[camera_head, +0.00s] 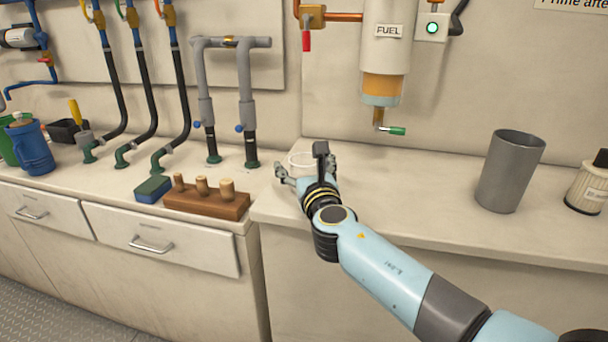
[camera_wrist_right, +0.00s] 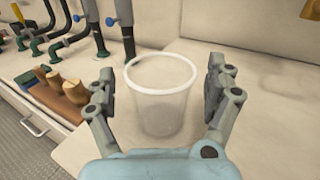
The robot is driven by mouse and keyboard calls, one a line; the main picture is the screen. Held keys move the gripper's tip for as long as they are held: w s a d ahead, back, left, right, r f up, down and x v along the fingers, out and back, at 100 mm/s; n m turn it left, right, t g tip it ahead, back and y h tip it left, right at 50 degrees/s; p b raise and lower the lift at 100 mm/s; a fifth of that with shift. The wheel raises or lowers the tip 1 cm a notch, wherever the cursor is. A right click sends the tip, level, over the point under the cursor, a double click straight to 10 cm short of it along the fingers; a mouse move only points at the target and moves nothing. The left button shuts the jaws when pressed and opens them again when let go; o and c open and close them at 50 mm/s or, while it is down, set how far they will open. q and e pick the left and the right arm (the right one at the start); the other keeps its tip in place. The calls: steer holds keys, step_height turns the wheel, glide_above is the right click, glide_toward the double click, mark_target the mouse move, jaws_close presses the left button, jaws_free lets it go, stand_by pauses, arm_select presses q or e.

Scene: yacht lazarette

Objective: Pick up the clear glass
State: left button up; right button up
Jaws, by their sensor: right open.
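The clear glass (camera_wrist_right: 162,100) stands upright on the counter in the right wrist view, between the two spread fingers of my right gripper (camera_wrist_right: 163,95). A gap shows between the glass and the finger on each side. In the head view only the upper part of the glass (camera_head: 301,160) shows. My right gripper (camera_head: 307,178) and wrist hide its lower part there. My right gripper is open. My left gripper is not in either view.
A wooden block with pegs (camera_head: 206,202) and a blue-green sponge (camera_head: 153,189) lie left of the gripper. A grey cup (camera_head: 510,172) and a white canister (camera_head: 588,188) stand at the right. The fuel filter (camera_head: 385,50) hangs above. The counter between gripper and grey cup is clear.

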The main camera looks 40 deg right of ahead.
steer(key=c, duration=1.3)
